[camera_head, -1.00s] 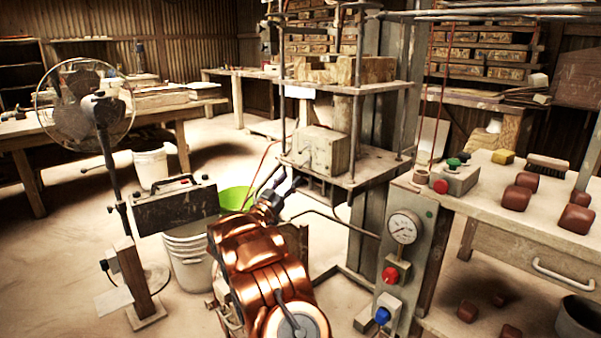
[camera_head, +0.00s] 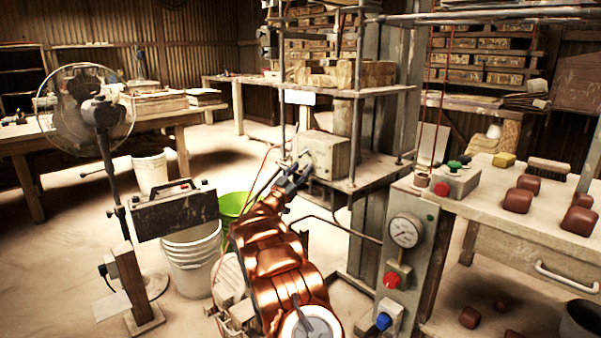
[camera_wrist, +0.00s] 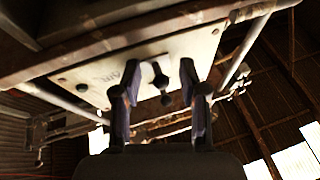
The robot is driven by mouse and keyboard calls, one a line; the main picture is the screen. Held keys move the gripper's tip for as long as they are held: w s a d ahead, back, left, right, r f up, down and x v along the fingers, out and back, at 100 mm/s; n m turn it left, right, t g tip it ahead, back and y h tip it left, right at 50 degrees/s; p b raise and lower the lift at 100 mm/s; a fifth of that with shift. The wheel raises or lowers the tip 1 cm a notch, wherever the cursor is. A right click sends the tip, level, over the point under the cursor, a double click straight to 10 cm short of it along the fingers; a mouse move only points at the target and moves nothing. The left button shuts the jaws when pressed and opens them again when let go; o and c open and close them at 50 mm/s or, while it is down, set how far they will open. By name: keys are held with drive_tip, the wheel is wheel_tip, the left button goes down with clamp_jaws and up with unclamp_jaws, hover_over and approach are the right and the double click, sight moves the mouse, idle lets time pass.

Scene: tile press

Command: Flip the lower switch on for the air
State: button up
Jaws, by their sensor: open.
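In the wrist view, a pale plate (camera_wrist: 95,72) fills the upper middle. It bears dark lettering that seems to read AIR, and a small dark toggle switch (camera_wrist: 160,80). My gripper (camera_wrist: 160,72) is open, with one finger on each side of the toggle; I cannot tell whether either touches it. In the head view, my gripper (camera_head: 292,178) is at the left face of a grey box (camera_head: 330,155) on the press's lower shelf. That face is mostly turned away, so the switch is hard to make out there.
A panel right of my arm carries a gauge (camera_head: 405,230), a red knob (camera_head: 392,280) and a blue knob (camera_head: 383,321). A small box with red and green buttons (camera_head: 457,180) sits on the right table. Press rods (camera_head: 357,100) stand around the grey box. Buckets (camera_head: 192,260) stand left.

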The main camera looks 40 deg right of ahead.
clamp_jaws()
drive_tip(key=shift+r+p, duration=0.2)
drive_tip(key=shift+p, duration=0.35)
drive_tip(key=shift+w+a+r+y+p, duration=0.15)
drive_tip(key=shift+y+p, duration=0.25)
drive_tip(key=shift+p, duration=0.5)
drive_tip(key=r+y+p, duration=0.1)
drive_tip(key=p, duration=0.4)
drive_tip(key=shift+m+y, duration=0.4)
drive_tip(key=y+p, duration=0.1)
drive_tip(key=p, duration=0.4)
drive_tip(key=r+g+y+p, duration=0.1)
drive_tip(key=y+p, duration=0.1)
drive_tip(key=p, duration=0.3)
drive_tip(key=shift+m+p, duration=0.4)
drive_tip(key=shift+p, duration=0.45)
drive_tip(key=shift+f+y+p, duration=0.1)
drive_tip(key=shift+y+p, duration=0.4)
drive_tip(key=shift+p, duration=0.5)
unclamp_jaws()
